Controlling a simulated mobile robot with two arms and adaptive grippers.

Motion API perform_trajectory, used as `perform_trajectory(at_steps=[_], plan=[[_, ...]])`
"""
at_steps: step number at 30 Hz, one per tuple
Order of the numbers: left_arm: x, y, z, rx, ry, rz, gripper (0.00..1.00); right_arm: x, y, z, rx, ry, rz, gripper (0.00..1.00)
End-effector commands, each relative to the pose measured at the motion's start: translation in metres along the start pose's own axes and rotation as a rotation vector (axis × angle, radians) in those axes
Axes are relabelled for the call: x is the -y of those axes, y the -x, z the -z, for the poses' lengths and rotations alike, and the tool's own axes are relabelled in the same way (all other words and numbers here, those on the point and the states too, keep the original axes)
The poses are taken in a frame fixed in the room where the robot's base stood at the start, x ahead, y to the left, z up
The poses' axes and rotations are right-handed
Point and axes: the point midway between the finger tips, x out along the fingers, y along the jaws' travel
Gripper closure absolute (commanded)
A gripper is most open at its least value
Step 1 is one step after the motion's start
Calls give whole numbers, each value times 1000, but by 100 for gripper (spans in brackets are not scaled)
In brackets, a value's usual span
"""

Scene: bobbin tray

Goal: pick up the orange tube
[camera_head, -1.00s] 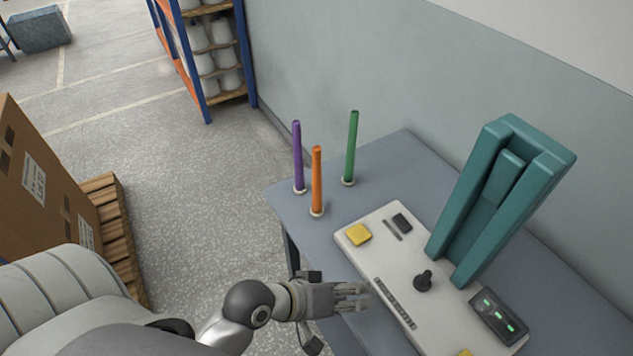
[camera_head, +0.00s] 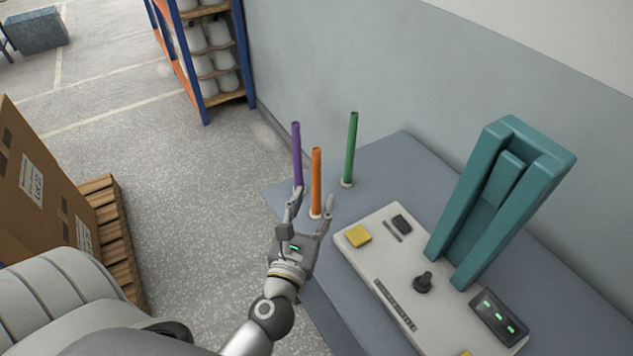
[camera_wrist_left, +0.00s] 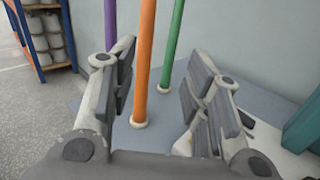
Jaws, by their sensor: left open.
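The orange tube (camera_head: 317,178) stands upright in a small pale base on the grey-blue table, between the purple tube (camera_head: 296,150) and the green tube (camera_head: 352,145). My left gripper (camera_head: 312,200) is open, with its fingers pointing at the orange tube. In the left wrist view the orange tube (camera_wrist_left: 145,60) shows between the two open fingers (camera_wrist_left: 155,95), apart from both and a little beyond them. The purple tube (camera_wrist_left: 110,20) is close by the left finger, and its lower part is hidden there. The green tube (camera_wrist_left: 172,45) stands farther back. My right gripper is not in view.
A white control panel (camera_head: 375,262) with a yellow button (camera_head: 358,235) and a black joystick (camera_head: 423,282) lies right of my left gripper. A tall teal holder (camera_head: 470,220) stands behind it. A grey wall rises behind the table (camera_head: 400,160).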

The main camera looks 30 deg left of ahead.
Motion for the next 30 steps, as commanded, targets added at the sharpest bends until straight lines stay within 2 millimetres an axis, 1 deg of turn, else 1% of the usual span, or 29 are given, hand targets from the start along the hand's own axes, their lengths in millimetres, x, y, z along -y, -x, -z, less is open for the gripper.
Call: perform_trajectory(at_steps=[2,5,11,15,20,23,28,30], plan=[[-5,0,6,-20,52,-29,56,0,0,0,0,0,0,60],[-8,-5,7,-30,76,-44,56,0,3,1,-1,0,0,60],[-10,-31,5,-28,74,-45,56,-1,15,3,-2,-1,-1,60],[-10,-48,7,-29,74,-43,56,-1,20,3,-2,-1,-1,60],[-11,-56,8,-29,72,-43,56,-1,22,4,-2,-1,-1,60],[-13,-63,5,-28,71,-43,56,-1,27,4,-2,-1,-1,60],[-20,-87,-3,-27,70,-42,56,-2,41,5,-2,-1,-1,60],[-19,-96,1,-28,71,-41,56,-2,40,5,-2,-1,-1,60]])
